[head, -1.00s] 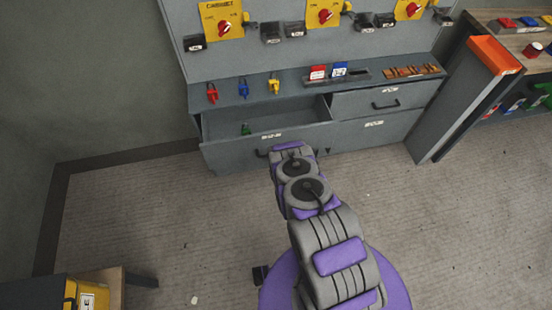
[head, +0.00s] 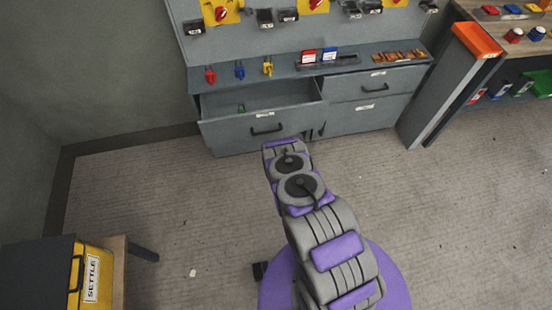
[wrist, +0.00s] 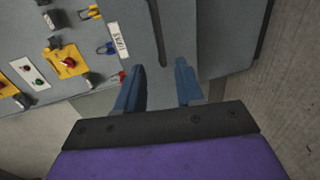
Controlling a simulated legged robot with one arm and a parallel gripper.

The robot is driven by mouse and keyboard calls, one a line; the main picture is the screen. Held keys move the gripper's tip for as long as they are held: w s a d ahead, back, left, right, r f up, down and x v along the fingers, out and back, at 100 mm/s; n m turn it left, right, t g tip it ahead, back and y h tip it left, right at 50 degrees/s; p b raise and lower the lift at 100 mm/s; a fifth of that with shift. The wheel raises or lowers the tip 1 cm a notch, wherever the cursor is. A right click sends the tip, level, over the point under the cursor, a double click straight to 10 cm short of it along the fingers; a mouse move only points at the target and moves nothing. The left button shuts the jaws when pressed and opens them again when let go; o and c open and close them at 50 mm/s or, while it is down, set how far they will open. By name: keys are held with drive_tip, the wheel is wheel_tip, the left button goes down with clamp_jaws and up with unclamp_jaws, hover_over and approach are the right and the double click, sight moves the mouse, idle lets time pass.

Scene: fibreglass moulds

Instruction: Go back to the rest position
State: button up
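My arm reaches forward in the head view, and its far end (head: 285,148) is just in front of the grey cabinet (head: 365,118). The gripper fingers are hidden in that view. In the wrist view my gripper (wrist: 157,76) shows two blue fingers spread apart with nothing held between them. A dark bar handle (wrist: 157,35) on a grey front is seen beyond the fingertips. In the head view the upper left drawer (head: 285,127) is pulled open, with a small green item (head: 241,108) inside.
Red (head: 210,76), blue (head: 239,71) and yellow (head: 267,67) padlocks are along the cabinet's ledge. An orange-topped post (head: 478,40) stands at right. A yellow box labelled SETTLE (head: 91,277) is at lower left. The floor between is mostly clear.

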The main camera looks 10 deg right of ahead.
idle(0.3)
drive_tip(key=w+a+r+m+g, duration=0.2)
drive_tip(key=w+r+m, duration=0.15)
drive_tip(key=r, duration=0.35)
drive_tip(key=w+a+r+m+g, duration=0.2)
drive_tip(key=w+r, duration=0.3)
drive_tip(key=r, duration=0.1)
drive_tip(key=s+a+r+m+g+y, duration=0.1)
drive_tip(key=s+r+m+g, duration=0.1)
drive_tip(key=r, duration=0.6)
drive_tip(key=s+a+r+m+g, duration=0.1)
drive_tip(key=s+r+g, duration=0.15)
drive_tip(key=r, duration=0.55)
drive_tip(key=s+d+r+m+g, duration=0.1)
drive_tip(key=s+r+m+g, duration=0.2)
drive_tip(key=s+r, duration=0.5)
drive_tip(key=s+d+r+m+g, duration=0.2)
drive_tip(key=s+r, duration=0.6)
drive_tip(key=s, duration=1.4)
drive_tip(key=s+d+r+m+g, duration=0.2)
drive_tip(key=s+r, duration=0.6)
drive_tip(key=s, duration=0.8)
drive_tip(key=shift+d+r+m+g+h, duration=0.25)
drive_tip(key=shift+r+m+g+h, duration=0.15)
drive_tip(key=shift+m+g, duration=0.65)
